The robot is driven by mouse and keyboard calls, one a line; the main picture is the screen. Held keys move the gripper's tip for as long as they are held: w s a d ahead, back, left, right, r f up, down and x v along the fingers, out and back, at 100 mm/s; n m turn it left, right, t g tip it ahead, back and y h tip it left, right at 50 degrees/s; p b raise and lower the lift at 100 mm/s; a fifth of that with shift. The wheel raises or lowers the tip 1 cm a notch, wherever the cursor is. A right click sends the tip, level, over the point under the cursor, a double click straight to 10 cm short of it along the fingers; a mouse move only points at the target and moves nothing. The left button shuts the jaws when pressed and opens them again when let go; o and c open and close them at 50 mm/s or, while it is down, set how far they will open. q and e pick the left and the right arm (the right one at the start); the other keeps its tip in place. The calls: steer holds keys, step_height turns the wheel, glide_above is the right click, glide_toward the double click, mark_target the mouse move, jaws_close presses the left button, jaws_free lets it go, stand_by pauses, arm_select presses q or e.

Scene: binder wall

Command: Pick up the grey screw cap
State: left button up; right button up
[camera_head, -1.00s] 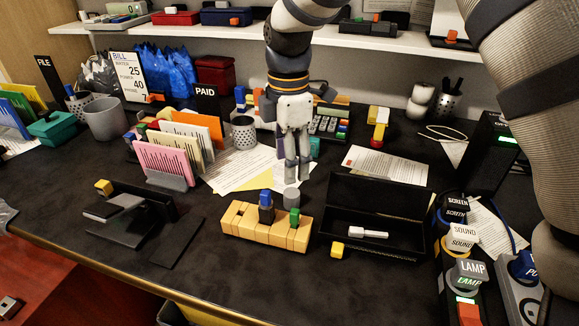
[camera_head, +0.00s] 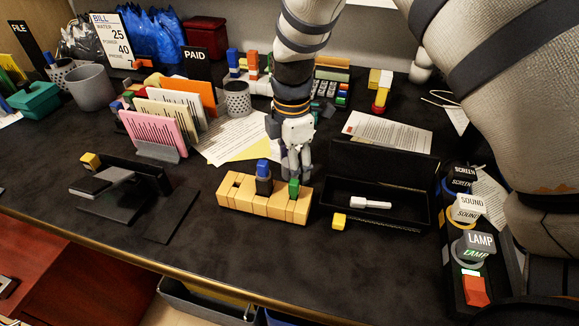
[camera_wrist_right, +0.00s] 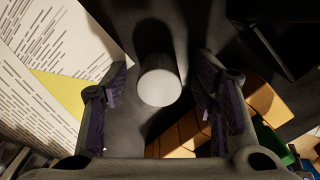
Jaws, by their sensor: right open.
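The grey screw cap (camera_wrist_right: 160,86) shows in the right wrist view as a light round top on a grey cylinder, standing upright between my fingers in the picture. My right gripper (camera_head: 295,173) is open and points down just behind the wooden block; in the right wrist view its two dark finger pads (camera_wrist_right: 163,105) lie to either side of the cap, apart from it. In the head view the cap is hidden, or nearly so, by the gripper and the block. My left gripper is not in view.
The yellow wooden block (camera_head: 235,195) with blue and green pegs stands directly in front of my right gripper. An open black case (camera_head: 395,212) with a white tool lies to its right. A letter rack (camera_head: 158,152) and papers stand behind left. The front middle of the desk is clear.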

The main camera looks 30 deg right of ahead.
steer(key=shift+r, duration=0.1)
steer(key=c, duration=0.8)
steer(key=shift+r, duration=0.1)
steer(key=shift+c, duration=0.2)
